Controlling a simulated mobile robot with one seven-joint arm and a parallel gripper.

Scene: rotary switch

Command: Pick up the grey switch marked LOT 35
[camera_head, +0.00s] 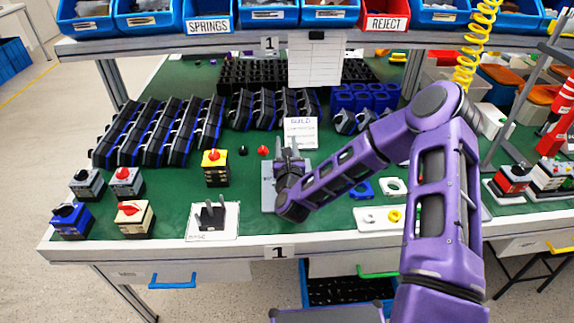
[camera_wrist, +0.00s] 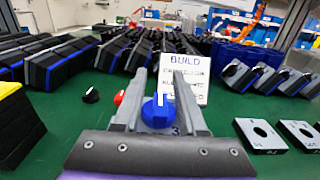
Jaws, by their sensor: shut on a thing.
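My gripper (camera_head: 289,150) is over the middle of the bench, pointing away from me. In the wrist view, my gripper (camera_wrist: 160,75) is shut on a switch with a blue knob (camera_wrist: 157,112). The knob shows between the two fingers; the switch's body is mostly hidden by the gripper. Part of a mark like a 3 shows beside the knob, but I cannot read a full lot mark. Two grey switches stand at the left, one with a black knob (camera_head: 87,183) and one with a red knob (camera_head: 126,181); their marks are too small to read.
A grey plate (camera_head: 268,193) lies under my gripper. A BUILD card (camera_head: 301,133) stands just behind it. A yellow-topped switch (camera_head: 215,168), a blue switch (camera_head: 71,220) and a white base card (camera_head: 212,222) are to the left. Rows of black housings (camera_head: 160,130) fill the back left.

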